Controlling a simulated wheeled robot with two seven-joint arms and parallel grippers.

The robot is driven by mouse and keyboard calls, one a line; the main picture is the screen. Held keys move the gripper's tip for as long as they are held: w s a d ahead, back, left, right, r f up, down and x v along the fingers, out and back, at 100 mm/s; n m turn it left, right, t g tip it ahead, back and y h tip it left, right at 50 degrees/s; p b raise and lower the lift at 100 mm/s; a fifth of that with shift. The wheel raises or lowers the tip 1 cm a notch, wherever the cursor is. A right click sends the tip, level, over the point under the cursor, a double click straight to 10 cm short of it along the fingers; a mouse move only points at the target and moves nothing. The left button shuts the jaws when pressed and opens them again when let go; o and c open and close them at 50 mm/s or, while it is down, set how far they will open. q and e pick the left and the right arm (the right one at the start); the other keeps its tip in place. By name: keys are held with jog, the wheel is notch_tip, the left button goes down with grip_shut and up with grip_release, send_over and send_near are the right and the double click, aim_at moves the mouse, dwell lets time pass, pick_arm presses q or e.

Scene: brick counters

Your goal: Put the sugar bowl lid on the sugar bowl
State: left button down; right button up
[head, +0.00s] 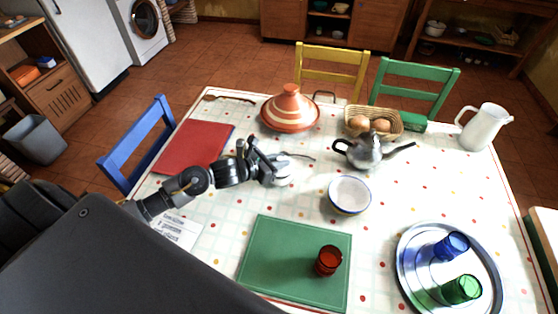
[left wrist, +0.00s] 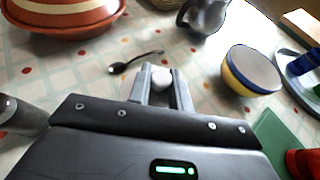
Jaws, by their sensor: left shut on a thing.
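My left gripper (head: 277,168) is over the table, left of centre, between the red mat and the bowl. In the left wrist view its two fingers (left wrist: 163,85) are shut on a white, rounded knob, which appears to be the sugar bowl lid (left wrist: 161,77). A pale part of the lid (head: 286,172) shows beside the fingers in the head view; the rest is hidden. A bowl with a blue rim, seemingly the sugar bowl (head: 349,194), stands uncovered to the right. In the left wrist view the bowl (left wrist: 250,72) has a yellow side. My right gripper is not in view.
A dark spoon (left wrist: 135,62) lies behind the gripper. A teapot (head: 370,152), tagine (head: 290,109) and bread basket (head: 395,117) stand farther back. A green board (head: 285,262) with a red glass (head: 328,260) is in front; a tray (head: 408,280) with glasses is right.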

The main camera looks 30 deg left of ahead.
pick_arm(q)
jog(key=shift+f+b, duration=0.1)
jog(key=shift+b, duration=0.2)
dwell(0.4)
jog(key=shift+f+b, duration=0.3)
jog(key=shift+b, duration=0.2)
dwell(0.6)
jog(key=c, duration=1.2)
grip_release()
jog(key=b+v, duration=0.2)
jog(key=v, duration=0.9)
jog(key=shift+f, duration=0.1)
